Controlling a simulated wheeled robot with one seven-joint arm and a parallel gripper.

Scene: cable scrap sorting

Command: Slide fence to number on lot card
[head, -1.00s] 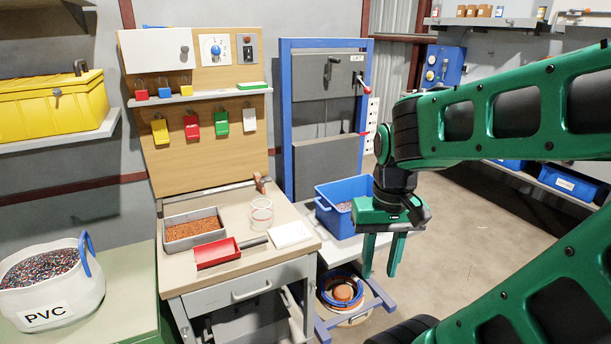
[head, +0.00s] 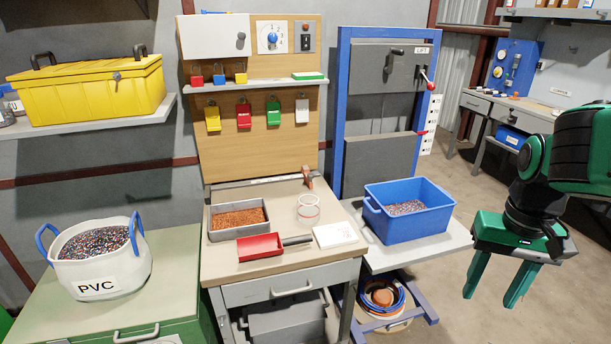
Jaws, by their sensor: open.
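My gripper (head: 490,300) hangs at the right of the head view, its two green fingers apart, pointing down and empty. It is over open floor, right of the bench and of the blue bin's shelf. A flat white square (head: 335,235) with faint reddish marks lies on the bench's front right corner. I cannot tell whether it is the lot card, as no number is readable. I cannot identify a sliding fence with certainty in this view.
The wooden bench (head: 290,262) holds a metal tray of copper granules (head: 238,232), a red scoop (head: 260,247) and a clear beaker (head: 308,209). A blue bin (head: 408,228) stands beside it, before a blue-framed lift gate (head: 342,110). A PVC tub (head: 100,268) stands left.

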